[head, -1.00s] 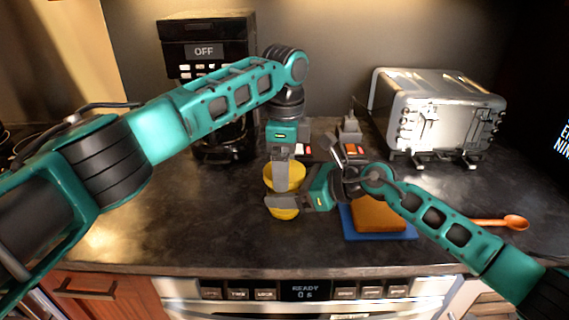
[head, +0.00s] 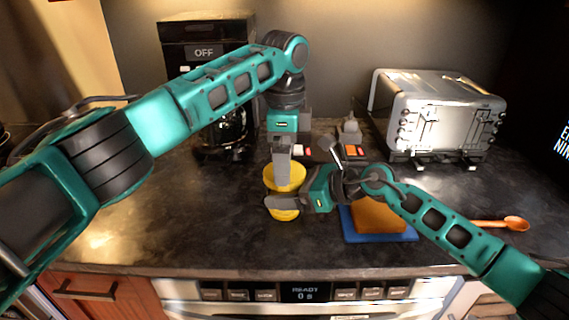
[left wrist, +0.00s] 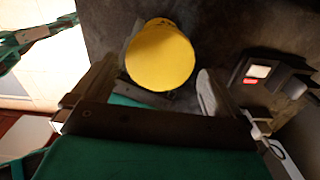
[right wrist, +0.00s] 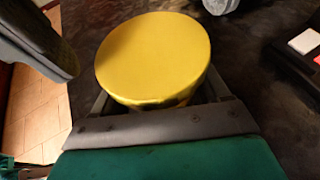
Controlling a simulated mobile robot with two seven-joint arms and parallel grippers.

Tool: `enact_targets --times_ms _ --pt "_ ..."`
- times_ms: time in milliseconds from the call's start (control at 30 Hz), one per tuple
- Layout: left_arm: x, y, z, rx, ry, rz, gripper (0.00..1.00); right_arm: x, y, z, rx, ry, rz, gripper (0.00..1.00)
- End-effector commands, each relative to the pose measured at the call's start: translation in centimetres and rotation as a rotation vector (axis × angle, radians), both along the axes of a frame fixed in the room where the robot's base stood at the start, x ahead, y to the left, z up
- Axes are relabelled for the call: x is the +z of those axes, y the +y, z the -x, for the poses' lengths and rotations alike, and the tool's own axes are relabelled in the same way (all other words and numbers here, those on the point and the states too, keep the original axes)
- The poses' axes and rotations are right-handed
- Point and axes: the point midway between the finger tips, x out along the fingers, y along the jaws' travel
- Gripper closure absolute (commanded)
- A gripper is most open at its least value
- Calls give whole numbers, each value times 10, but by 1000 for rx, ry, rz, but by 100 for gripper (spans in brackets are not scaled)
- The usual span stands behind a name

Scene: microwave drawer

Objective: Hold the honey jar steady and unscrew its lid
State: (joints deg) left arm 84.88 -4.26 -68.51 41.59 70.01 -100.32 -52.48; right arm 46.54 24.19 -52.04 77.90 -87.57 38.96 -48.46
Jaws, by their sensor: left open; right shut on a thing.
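The honey jar (head: 284,215) stands upright on the dark counter, its body mostly hidden by my grippers. Its wide round yellow lid (head: 293,180) sits on top; it also shows from above in the left wrist view (left wrist: 160,55) and the right wrist view (right wrist: 152,58). I cannot tell how loose the lid is. My right gripper (head: 280,202) reaches in from the right and is shut on the jar body below the lid. My left gripper (head: 282,180) points down from above, open, its fingers spread either side of the lid and apart from it.
A blue board with a brown slab (head: 379,214) lies right of the jar. A wooden spoon (head: 513,223) lies farther right. A silver toaster oven (head: 440,115) and a black coffee machine (head: 205,45) stand behind. The counter is clear to the left.

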Motion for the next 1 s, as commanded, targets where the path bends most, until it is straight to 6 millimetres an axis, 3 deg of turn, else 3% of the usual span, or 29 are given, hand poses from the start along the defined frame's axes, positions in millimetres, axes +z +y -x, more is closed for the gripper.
enact_targets --times_ms 133,367,400,633,1000 --pt "19 0 0 0 -1 1 0 0 0 0 0 0 1 100" --pt "22 0 0 0 1 -1 0 0 0 0 0 0 1 100" --pt "22 0 0 0 1 -1 0 0 0 0 0 0 1 22" --pt "22 0 0 0 1 -1 0 0 0 0 0 0 0 0" --pt "21 0 0 0 1 0 0 3 -9 3 -2 0 1 0"
